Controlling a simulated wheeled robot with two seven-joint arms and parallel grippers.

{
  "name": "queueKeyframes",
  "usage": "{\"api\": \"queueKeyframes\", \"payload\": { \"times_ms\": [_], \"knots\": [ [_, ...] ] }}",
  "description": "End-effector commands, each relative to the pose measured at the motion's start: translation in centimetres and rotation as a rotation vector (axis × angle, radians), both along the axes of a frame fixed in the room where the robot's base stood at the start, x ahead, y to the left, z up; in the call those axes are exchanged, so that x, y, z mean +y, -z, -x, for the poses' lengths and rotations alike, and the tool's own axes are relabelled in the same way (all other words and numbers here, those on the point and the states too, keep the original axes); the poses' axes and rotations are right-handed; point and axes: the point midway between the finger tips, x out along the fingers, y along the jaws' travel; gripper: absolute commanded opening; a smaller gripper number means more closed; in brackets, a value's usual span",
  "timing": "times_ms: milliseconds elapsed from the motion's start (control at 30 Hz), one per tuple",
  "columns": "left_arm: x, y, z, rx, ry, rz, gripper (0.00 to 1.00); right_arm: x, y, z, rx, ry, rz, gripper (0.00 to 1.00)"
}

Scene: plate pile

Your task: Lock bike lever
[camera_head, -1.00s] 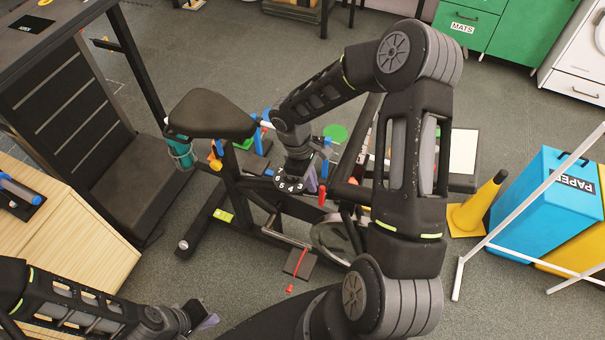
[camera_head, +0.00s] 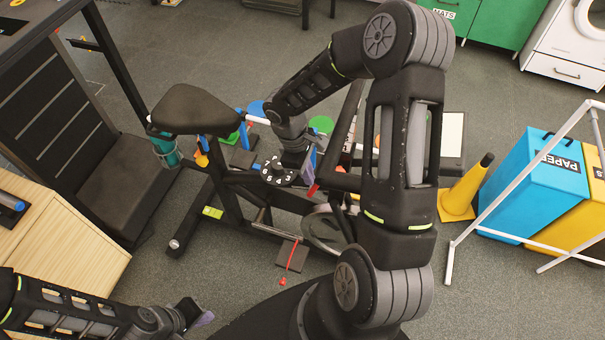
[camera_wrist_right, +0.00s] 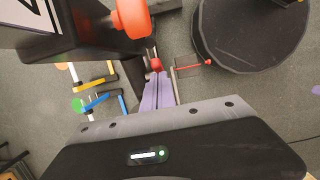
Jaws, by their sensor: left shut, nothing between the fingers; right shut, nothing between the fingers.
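The exercise bike has a black saddle (camera_head: 195,111) and a dark frame (camera_head: 232,193). A numbered black dial (camera_head: 278,174) is at its middle. A short red part (camera_head: 313,189) shows just below my right gripper (camera_head: 310,162); I cannot tell for certain that it is the lever. In the right wrist view, a red knob (camera_wrist_right: 156,65) lies just past the tips of the right gripper's purple fingers (camera_wrist_right: 158,92), which are shut and empty. Whether they touch is unclear. My left gripper (camera_head: 200,316) is shut and empty at the bottom left, away from the bike.
A thin red rod with a ball end (camera_head: 286,273) is low on the bike's near side. A wooden cabinet (camera_head: 60,235) stands left. A yellow cone (camera_head: 464,192), blue paper bin (camera_head: 537,185) and white frame (camera_head: 452,258) stand right.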

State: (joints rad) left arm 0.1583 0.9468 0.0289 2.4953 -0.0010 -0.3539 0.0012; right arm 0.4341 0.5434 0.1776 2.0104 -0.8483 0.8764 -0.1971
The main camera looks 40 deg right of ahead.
Motion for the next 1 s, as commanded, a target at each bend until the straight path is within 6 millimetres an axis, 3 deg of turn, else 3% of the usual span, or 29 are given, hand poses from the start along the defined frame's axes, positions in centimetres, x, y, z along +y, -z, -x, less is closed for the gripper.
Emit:
{"api": "queueKeyframes", "payload": {
  "times_ms": [500,1000],
  "knots": [
    [0.0,1.6,0.0,-0.001,0.000,0.000,0.00,-2.0,0.5,2.9,0.000,0.001,0.000,0.00],
    [0.0,1.7,0.0,-0.002,-0.001,0.000,0.00,-2.3,0.6,3.3,0.000,0.000,0.000,0.00]
  ]
}}
